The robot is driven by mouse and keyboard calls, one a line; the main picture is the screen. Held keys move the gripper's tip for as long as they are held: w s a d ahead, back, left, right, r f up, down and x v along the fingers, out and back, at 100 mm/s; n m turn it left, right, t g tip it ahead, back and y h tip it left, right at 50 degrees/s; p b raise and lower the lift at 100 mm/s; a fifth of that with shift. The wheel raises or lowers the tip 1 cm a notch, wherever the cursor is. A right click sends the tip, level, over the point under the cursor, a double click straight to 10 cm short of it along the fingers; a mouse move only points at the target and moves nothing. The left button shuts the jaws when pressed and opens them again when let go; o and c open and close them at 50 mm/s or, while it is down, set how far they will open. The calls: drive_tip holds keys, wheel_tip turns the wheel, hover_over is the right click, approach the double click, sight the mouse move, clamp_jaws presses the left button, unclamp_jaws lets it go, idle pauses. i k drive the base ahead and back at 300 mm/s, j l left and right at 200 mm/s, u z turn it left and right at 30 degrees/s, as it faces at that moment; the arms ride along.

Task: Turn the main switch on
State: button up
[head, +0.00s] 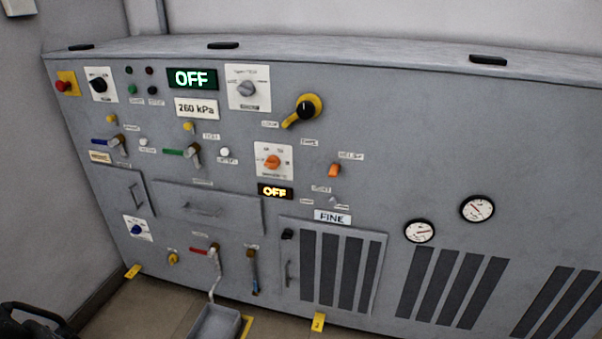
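The grey pump cabinet carries several switches, and the small labels are too blurred to tell which is marked as main. A black rotary knob on a white plate (99,85) is at the upper left, beside a red mushroom button on yellow (66,84). A grey rotary knob on a white plate (247,88) and a large black knob with a yellow handle (304,109) sit further right. A green-lit display (192,79) reads OFF. A black part, seemingly my gripper (32,320), is at the lower left corner, cut off and away from the panel; its fingers are unclear.
An amber display (275,191) also reads OFF, below an orange rotary knob (272,162). A grey tray (214,324) is on the floor in front. A wall closes the left side.

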sight(99, 84)
drive_tip(key=u, duration=0.2)
drive_tip(key=i+j+u, duration=0.15)
drive_tip(key=u, duration=0.2)
drive_tip(key=i+u, duration=0.7)
drive_tip(key=i+l, duration=0.1)
drive_tip(key=i, duration=0.35)
drive_tip(key=i+l+u, duration=0.1)
drive_tip(key=i, duration=0.35)
